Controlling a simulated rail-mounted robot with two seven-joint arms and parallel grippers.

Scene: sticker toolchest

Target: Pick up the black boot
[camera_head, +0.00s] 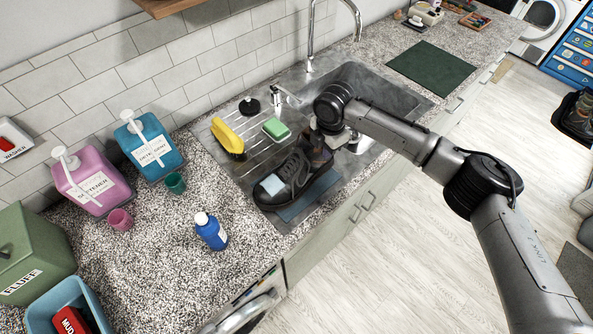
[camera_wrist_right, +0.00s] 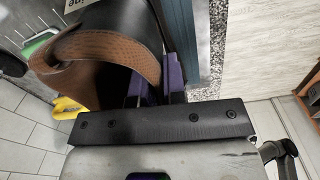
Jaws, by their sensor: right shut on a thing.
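The black boot (camera_head: 287,180) is on the drainboard left of the sink, with its toe pointing to the lower left and a pale patch on the toe. A blue-grey cloth (camera_head: 307,199) lies beside and partly under it. My right gripper (camera_head: 324,141) is at the boot's raised heel end. In the right wrist view the purple fingers (camera_wrist_right: 155,82) are shut on the edge of the boot's collar, whose brown lining (camera_wrist_right: 100,45) fills the upper left. I cannot tell whether the sole touches the drainboard. My left gripper is not in view.
A yellow brush (camera_head: 228,136), a green sponge (camera_head: 276,128) and a black round object (camera_head: 249,106) lie behind the boot. A tap (camera_head: 311,45) rises over the sink basin (camera_head: 375,84). A blue bottle (camera_head: 211,231) stands on the counter to the left.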

